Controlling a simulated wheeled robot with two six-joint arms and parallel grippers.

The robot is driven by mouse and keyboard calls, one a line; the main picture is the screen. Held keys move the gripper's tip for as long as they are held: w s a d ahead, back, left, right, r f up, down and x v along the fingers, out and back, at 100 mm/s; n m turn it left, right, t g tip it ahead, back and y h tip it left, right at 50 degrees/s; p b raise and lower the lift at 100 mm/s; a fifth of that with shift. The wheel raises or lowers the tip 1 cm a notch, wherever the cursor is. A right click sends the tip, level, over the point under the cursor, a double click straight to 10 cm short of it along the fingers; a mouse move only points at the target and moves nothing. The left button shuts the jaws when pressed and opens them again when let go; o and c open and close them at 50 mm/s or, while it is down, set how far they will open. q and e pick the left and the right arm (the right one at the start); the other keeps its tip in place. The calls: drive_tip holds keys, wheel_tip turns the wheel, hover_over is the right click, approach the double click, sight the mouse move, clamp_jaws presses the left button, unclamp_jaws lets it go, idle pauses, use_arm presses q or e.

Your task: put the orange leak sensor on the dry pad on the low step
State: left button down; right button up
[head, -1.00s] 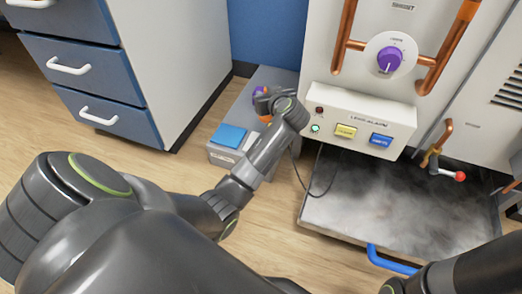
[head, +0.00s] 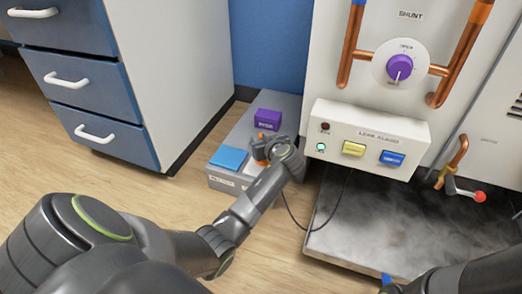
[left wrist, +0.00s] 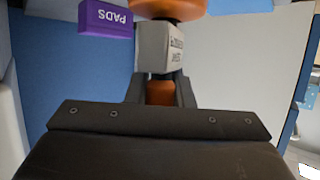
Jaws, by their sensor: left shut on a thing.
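My left gripper (head: 266,150) is shut on the orange leak sensor (head: 259,146), over the low grey step (head: 226,182). The sensor is just right of the blue pad (head: 229,158), and I cannot tell whether it touches the step. In the left wrist view the gripper (left wrist: 160,80) has orange between its fingers, with a light labelled block (left wrist: 160,45) and a rounded orange part (left wrist: 170,9) beyond. The purple box (head: 268,119) marked PADS is farther back on the step; it also shows in the left wrist view (left wrist: 105,18). My right gripper is out of view.
A drawer cabinet (head: 185,75) stands left of the step. At right are the leak alarm box (head: 365,140), copper pipes, a purple knob (head: 398,68) and a red-tipped valve lever (head: 478,196). A wet-looking metal tray (head: 370,220) lies below. A dark cable hangs near my left gripper.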

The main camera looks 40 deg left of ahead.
use_arm(q)
drive_tip(key=shift+f+b, duration=0.65)
drive_tip(key=shift+f, duration=0.7)
drive_tip(key=shift+f, duration=0.15)
drive_tip(key=c, duration=1.3)
unclamp_jaws()
